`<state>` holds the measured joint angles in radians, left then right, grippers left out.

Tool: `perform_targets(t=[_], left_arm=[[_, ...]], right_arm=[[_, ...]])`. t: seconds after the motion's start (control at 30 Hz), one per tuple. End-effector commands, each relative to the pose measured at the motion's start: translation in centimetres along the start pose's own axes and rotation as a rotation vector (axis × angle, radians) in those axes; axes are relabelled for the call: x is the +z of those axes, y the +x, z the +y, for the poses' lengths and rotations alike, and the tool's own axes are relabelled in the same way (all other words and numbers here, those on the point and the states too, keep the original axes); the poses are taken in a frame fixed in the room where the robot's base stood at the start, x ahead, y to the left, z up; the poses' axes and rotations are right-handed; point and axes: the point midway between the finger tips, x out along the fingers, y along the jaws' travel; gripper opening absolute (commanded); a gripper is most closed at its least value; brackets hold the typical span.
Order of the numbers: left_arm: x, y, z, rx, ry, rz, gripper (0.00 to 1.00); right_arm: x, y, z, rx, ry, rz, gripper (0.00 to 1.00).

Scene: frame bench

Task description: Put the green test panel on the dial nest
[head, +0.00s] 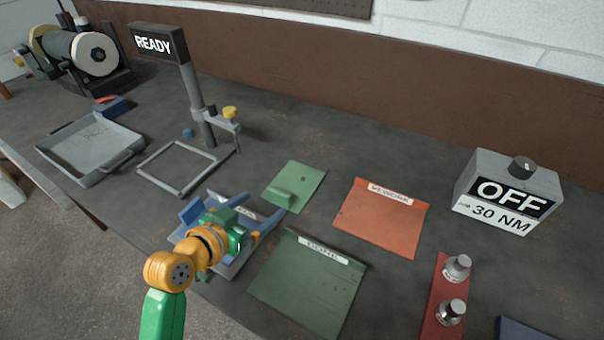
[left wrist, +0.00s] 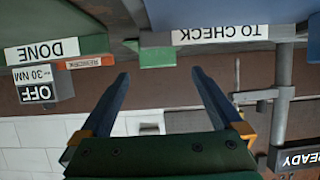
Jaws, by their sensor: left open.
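The green test panel (head: 304,178) lies flat on the bench between the blue-grey TO CHECK mat (head: 216,270) and the orange REWORK mat. It has a raised green block near its front left edge and a small dark spot. My left gripper (head: 265,202) is open and empty above the TO CHECK mat, fingertips pointing towards the panel but apart from it. In the left wrist view, green seen ahead between the fingertips (left wrist: 160,75) appears to be the panel (left wrist: 157,53). The dial nest (head: 163,182), a square grey frame, lies empty at the foot of the READY post. My right gripper is out of view.
The post (head: 194,95) with its yellow-capped side arm stands behind the nest. A grey tray (head: 62,163) is left of it. A green DONE mat (head: 300,290), orange REWORK mat (head: 375,225) and OFF box (head: 500,170) are to the right. Bare bench lies behind the panel.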

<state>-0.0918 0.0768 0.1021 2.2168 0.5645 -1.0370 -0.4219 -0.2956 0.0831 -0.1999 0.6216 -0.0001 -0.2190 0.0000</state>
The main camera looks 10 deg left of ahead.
Motion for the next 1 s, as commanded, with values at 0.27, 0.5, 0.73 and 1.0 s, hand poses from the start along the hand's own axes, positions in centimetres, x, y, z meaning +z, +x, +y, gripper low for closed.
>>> perform_targets(t=[0.27, 0.5, 0.73, 1.0], left_arm=[[-1.0, 3.8, 0.3, 0.004, -0.006, 0.001, 1.00], [-0.8, 6.9, 0.3, 0.000, 0.000, 0.000, 1.00], [-0.8, 6.9, 0.3, -0.001, 0.001, 0.000, 0.84], [-0.8, 6.9, 0.3, -0.001, 0.000, -0.001, 0.11]], right_arm=[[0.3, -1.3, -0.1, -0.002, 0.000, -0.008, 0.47], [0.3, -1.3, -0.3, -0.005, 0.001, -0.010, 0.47], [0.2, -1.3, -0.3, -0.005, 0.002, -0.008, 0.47], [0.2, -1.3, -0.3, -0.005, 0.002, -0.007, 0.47]])
